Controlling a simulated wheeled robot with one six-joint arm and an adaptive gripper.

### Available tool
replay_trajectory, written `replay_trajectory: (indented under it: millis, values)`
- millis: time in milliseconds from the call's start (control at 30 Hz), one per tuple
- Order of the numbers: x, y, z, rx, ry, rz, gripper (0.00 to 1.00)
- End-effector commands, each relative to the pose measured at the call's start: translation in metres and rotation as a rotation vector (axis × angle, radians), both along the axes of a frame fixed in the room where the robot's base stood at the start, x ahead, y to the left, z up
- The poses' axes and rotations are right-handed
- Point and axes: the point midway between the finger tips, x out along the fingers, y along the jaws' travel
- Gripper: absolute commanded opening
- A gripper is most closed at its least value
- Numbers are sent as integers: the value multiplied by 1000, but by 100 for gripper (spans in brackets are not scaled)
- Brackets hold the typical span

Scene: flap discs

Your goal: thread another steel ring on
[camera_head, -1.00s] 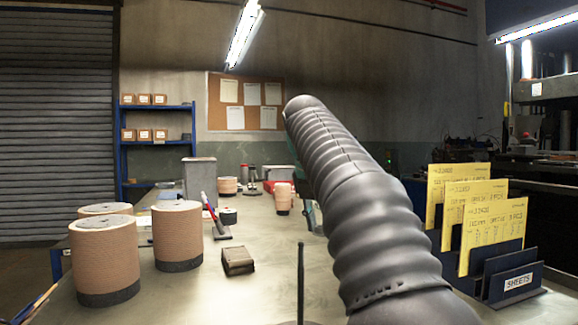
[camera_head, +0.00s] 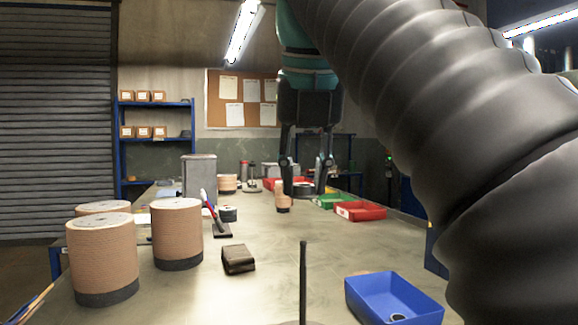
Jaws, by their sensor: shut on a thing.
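My gripper (camera_head: 305,186) hangs pointing down above the middle of the bench. Its two fingers are shut on a small dark ring (camera_head: 303,189), held between the fingertips; its material is hard to tell at this size. A thin dark upright rod (camera_head: 303,268) stands at the near edge of the picture, below and nearer than the gripper, apart from it.
Red (camera_head: 360,212) and green (camera_head: 328,203) trays lie behind on the right. Large tan cylinders (camera_head: 177,230) stand at left. A brown block (camera_head: 238,259), a brush-like tool (camera_head: 222,228) and a dark roll (camera_head: 228,214) lie mid-bench. My arm hides the right side.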

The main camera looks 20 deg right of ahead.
Motion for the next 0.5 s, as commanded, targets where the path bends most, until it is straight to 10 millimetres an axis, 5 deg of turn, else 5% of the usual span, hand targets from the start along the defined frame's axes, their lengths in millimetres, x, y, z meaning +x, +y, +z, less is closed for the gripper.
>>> replay_trajectory:
  millis: [500]
  values:
    - [0, 0, -43, 1, -1, -2, 16]
